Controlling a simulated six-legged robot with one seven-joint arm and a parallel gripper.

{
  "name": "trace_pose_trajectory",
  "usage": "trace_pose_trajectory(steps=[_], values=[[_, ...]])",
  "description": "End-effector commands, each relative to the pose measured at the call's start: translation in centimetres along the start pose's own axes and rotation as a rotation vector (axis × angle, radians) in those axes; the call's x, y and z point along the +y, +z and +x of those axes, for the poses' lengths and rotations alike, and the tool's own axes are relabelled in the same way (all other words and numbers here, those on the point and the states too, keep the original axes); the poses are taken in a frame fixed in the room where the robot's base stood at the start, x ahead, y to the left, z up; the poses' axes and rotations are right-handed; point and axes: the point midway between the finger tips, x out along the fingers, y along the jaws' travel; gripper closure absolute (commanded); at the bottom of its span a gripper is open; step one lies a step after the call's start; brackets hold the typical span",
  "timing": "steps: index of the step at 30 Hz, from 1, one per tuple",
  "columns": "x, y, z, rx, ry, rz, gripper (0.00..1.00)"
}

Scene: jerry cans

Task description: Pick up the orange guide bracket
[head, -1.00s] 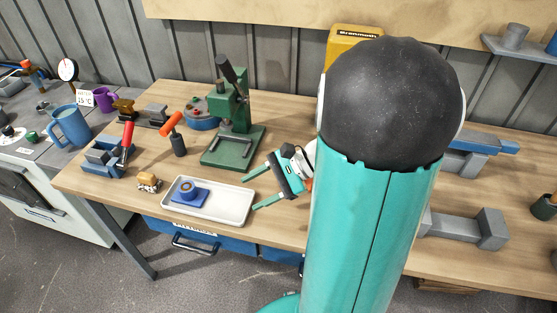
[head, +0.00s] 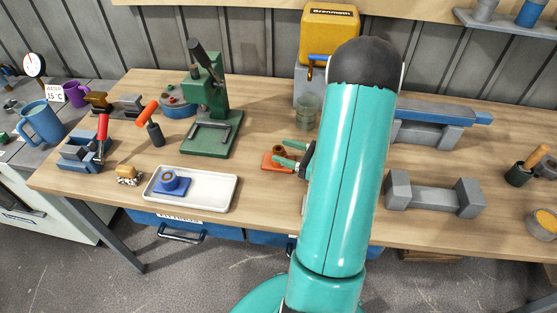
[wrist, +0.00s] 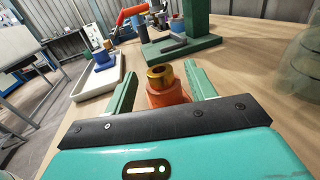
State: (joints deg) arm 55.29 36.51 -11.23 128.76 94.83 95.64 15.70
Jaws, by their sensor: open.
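The orange guide bracket (head: 276,160) sits on the wooden table, right of the white tray and in front of the green press. It has a flat base and an upright round boss. In the wrist view the orange bracket (wrist: 168,95) shows a brass-coloured ring in its top and lies between the two green fingers. My gripper (head: 288,154) is open, its fingers reaching left around the bracket's boss. In the wrist view my gripper (wrist: 160,88) has a finger on each side of the boss, with gaps visible. The bracket's lower part is hidden by the gripper body.
The white tray (head: 222,194) holds a blue bracket (head: 172,184). The green press (head: 210,120) stands behind. A glass jar (head: 306,112) is close behind my gripper. Grey blocks (head: 435,196) lie to the right. Bare table lies between tray and bracket.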

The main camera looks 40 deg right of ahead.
Motion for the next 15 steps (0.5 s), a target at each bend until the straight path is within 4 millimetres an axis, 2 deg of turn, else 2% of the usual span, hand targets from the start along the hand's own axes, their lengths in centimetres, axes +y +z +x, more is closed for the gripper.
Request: trace_pose_trajectory(steps=[3,6,13,15], values=[[0.1,0.0,1.9,0.000,0.004,-0.001,0.45],[0.0,0.0,2.7,0.001,0.002,0.000,0.45],[0.0,0.0,2.9,0.001,0.001,0.000,0.45],[0.0,0.0,2.9,0.001,0.001,0.000,0.58]])
